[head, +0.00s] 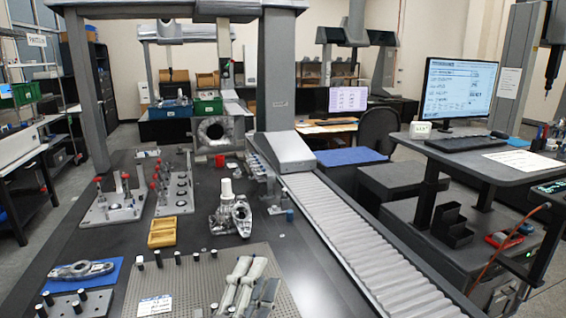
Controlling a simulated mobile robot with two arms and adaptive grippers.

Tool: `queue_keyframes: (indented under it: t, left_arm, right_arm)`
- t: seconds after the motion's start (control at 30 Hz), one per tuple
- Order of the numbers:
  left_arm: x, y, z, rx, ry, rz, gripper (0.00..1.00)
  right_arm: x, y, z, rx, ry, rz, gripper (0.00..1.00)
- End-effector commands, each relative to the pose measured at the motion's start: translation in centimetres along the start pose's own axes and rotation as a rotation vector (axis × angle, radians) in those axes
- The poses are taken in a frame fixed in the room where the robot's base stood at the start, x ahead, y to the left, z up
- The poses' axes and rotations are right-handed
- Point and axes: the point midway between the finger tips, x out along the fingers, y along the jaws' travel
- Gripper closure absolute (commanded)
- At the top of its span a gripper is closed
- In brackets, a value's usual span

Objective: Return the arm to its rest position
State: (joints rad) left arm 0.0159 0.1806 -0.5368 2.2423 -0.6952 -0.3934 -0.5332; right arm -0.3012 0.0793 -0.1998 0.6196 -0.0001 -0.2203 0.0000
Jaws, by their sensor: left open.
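My left gripper (248,272) shows at the bottom of the head view, over the perforated grey fixture plate (190,272). Its pale grey fingers point up and away in the picture. It is open, and I see nothing held in it. The height of the fingers above the plate is hard to tell. The rest of this arm is cut off by the lower picture edge. My right gripper is not in view.
A metal casting (232,217) with a white cap stands beyond the plate, with a yellow tray (162,232) to its left. Fixtures with red knobs (113,203) stand farther left. A ribbed guideway (345,240) runs along the right. A monitor desk (485,165) stands beyond it.

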Motion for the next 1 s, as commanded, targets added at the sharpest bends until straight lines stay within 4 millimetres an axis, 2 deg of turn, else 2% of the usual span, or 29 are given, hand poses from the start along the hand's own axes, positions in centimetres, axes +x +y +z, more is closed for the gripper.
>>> queue_keyframes:
  t: [0.03, 0.1, 0.17, 0.2, 0.33, 0.4, 0.53, 0.77, 1.0]
  left_arm:
    - [-1.4, 1.9, 3.0, -0.107, -0.115, 0.079, 0.56]
    - [-3.8, 4.7, 6.7, -0.253, -0.273, 0.182, 0.56]
    - [-6.5, 7.2, 9.3, -0.373, -0.411, 0.27, 0.56]
    - [-8.6, 8.7, 10.9, -0.449, -0.503, 0.326, 0.56]
    - [-16.3, 13.4, 14.1, -0.675, -0.796, 0.497, 0.56]
    - [-20.3, 15.2, 14.7, -0.767, -0.932, 0.573, 0.56]
    - [-26.9, 17.2, 14.8, -0.897, -1.15, 0.689, 0.56]
    - [-36.7, 18.4, 13.0, -1.047, -1.474, 0.856, 0.56]
    - [-36.9, 24.8, 15.2, -1.035, -1.482, 0.873, 0.56]
  right_arm:
    - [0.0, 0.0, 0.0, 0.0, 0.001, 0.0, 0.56]
    - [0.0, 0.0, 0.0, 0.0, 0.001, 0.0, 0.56]
    - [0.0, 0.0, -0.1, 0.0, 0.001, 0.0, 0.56]
    - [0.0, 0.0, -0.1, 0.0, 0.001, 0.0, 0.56]
    - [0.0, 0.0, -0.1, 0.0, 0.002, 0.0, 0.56]
    - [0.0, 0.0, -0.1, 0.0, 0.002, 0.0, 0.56]
    - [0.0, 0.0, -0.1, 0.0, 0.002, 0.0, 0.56]
    - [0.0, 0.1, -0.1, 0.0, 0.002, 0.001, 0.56]
    - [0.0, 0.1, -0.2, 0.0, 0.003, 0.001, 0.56]
